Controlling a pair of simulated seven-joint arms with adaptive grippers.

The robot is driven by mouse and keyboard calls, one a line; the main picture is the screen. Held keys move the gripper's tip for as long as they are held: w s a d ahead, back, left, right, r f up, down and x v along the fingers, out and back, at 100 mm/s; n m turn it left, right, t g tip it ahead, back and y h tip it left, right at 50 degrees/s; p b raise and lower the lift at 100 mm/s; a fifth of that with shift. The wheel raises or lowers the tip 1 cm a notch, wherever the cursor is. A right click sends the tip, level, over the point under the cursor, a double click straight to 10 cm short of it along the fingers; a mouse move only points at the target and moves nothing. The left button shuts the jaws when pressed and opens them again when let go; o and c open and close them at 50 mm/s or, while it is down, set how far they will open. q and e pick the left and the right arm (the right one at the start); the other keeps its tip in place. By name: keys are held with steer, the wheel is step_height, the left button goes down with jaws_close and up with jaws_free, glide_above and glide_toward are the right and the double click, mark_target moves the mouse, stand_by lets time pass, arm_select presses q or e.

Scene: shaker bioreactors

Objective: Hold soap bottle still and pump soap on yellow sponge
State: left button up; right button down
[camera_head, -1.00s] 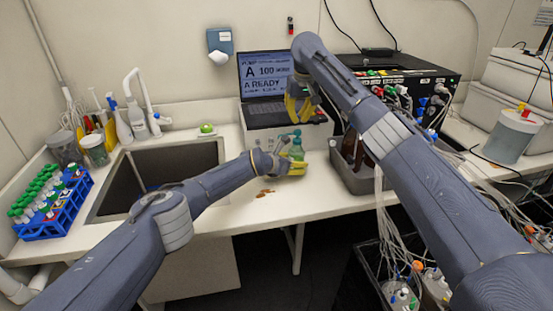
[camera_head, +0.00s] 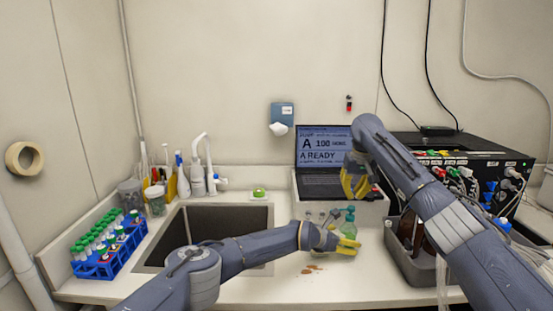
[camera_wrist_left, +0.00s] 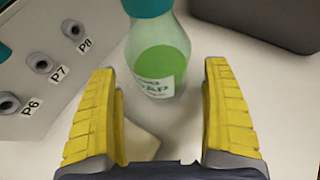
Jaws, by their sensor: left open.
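The soap bottle (camera_head: 348,224), clear with green soap and a teal top, stands upright on the counter in front of the laptop. In the left wrist view the bottle (camera_wrist_left: 160,58) is just beyond the fingertips, with its label partly showing. My left gripper (camera_head: 346,246) is open, low by the bottle; its yellow fingers (camera_wrist_left: 162,85) are spread with no grip on the bottle. My right gripper (camera_head: 355,190) appears open and empty, above the bottle. A small green and yellowish item (camera_head: 259,193) sits behind the sink; I cannot tell if it is the sponge.
The sink (camera_head: 220,225) is left of the bottle. A laptop (camera_head: 322,160) on a white box stands behind it. A grey bin (camera_head: 415,265) with brown bottles is at right. Brown bits (camera_head: 312,268) lie on the counter. A blue tube rack (camera_head: 108,258) is far left.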

arm_select(q)
steer(key=shift+s+a+r, duration=0.1)
steer(key=shift+s+a, duration=0.3)
steer(key=shift+a, duration=0.05)
steer(key=shift+s+a+r, duration=0.2)
steer(key=shift+a+r, duration=0.2)
steer(key=shift+r, duration=0.05)
steer(key=shift+v, duration=1.9)
steer(key=shift+a+f, duration=0.1)
